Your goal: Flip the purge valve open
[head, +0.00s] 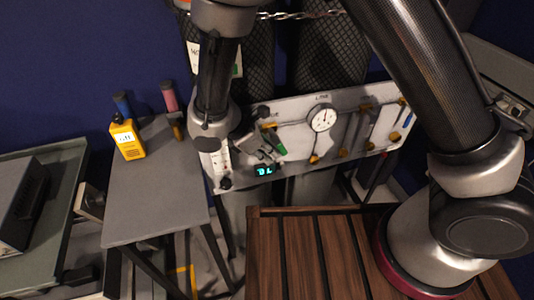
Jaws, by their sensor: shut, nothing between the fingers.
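A light grey valve panel (348,148) stands upright behind my wooden deck, with a round gauge (322,118) and several yellow-handled valves. The gripper and wrist hide part of the panel there. A small display with glowing cyan digits (264,170) is just below the gripper.
Dark cylinders (325,60) with a chain stand behind the panel. A dark box (20,205) rests on a shelf at far left.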

